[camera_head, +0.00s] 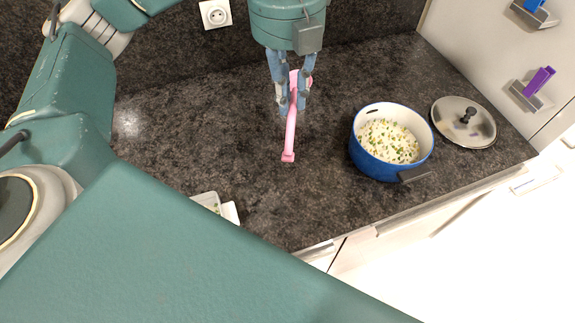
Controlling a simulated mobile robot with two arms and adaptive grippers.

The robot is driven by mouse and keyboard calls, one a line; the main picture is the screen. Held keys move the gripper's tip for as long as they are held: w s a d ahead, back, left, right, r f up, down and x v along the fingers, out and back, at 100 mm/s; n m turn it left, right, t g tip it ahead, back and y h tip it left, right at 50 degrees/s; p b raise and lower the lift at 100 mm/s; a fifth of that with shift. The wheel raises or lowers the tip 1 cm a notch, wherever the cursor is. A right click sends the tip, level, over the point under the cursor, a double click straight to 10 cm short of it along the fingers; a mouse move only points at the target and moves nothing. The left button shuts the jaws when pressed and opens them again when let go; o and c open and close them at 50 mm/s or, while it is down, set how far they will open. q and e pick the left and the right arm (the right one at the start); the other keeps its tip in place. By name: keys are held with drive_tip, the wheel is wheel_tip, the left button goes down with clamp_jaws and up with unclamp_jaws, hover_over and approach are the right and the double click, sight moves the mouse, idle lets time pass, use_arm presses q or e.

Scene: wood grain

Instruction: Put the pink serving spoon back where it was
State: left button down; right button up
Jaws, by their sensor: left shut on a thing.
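The pink serving spoon (290,136) is in the head view, left of the blue pot. My left gripper (291,101) comes down from the top of the view and is shut on the spoon. The spoon's handle end points toward the front of the counter, and its other end shows behind and between the fingers. I cannot tell whether the spoon touches the counter. My right gripper is not in view.
A blue pot (369,164) of rice with green bits stands on the dark counter (190,150). Its glass lid (480,129) lies to the right. A white container (230,212) is partly hidden by my body. Blue and purple items hang at the upper right. A socket (215,14) is on the wall.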

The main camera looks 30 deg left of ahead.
use_arm(q)
drive_tip(key=f+n+p, duration=0.1)
drive_tip(key=f, duration=0.5)
drive_tip(key=f+n+p, duration=0.1)
drive_tip(key=f+n, duration=0.1)
drive_tip(key=f, duration=0.4)
drive_tip(key=f+n+p, duration=0.2)
drive_tip(key=f, duration=0.4)
drive_tip(key=shift+a+f, duration=0.25)
drive_tip(key=shift+f, duration=0.45)
drive_tip(key=shift+f, duration=0.1)
drive_tip(key=c, duration=1.6)
unclamp_jaws()
drive_tip(key=shift+c, duration=0.2)
